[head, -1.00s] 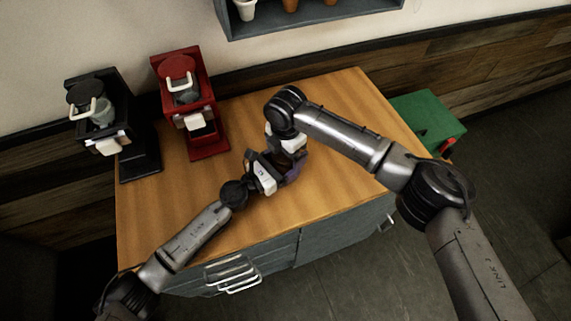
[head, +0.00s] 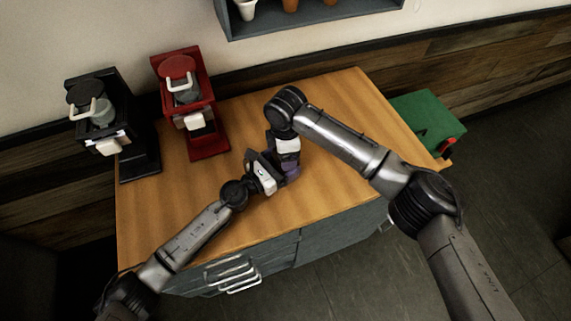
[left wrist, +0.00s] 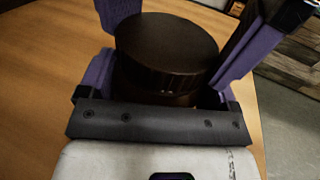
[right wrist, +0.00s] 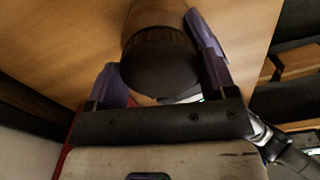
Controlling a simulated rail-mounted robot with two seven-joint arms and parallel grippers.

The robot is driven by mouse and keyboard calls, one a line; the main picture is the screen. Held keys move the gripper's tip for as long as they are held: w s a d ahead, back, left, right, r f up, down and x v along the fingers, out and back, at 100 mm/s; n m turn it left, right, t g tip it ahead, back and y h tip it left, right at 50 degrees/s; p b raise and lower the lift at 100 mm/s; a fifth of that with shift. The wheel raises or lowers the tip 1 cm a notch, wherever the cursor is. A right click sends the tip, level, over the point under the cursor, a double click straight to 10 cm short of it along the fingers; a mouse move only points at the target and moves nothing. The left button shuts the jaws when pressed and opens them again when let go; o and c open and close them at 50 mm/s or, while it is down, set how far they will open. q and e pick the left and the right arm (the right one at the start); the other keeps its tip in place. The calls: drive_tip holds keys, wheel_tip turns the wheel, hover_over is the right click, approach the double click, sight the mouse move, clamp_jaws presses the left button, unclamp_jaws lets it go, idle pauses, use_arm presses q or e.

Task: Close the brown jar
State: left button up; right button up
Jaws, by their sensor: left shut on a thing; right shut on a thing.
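The brown jar (left wrist: 150,92) stands between my left gripper's purple fingers, with its dark ridged lid (left wrist: 165,45) on top. In the right wrist view the lid (right wrist: 158,68) is near the camera, with the lighter jar body (right wrist: 160,13) beyond it. My left gripper (head: 281,174) reaches in from the lower left and is shut on the jar. My right gripper (head: 290,160) comes from the far side and is shut with the lid between its fingers. Both grippers mostly hide the jar in the head view. I cannot tell how tightly the lid is seated.
A red brewer (head: 205,140) and a black brewer (head: 142,160) stand at the back left of the wooden counter (head: 345,205). A green box (head: 428,115) is beyond its right side. Drawers with metal handles (head: 232,275) are in its front. The counter's front right is clear.

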idle(0.3)
drive_tip(key=o, duration=1)
drive_tip(key=shift+c, duration=0.2)
drive_tip(key=shift+r, duration=2.25)
drive_tip(key=shift+r, duration=0.1)
drive_tip(key=shift+c, duration=0.2)
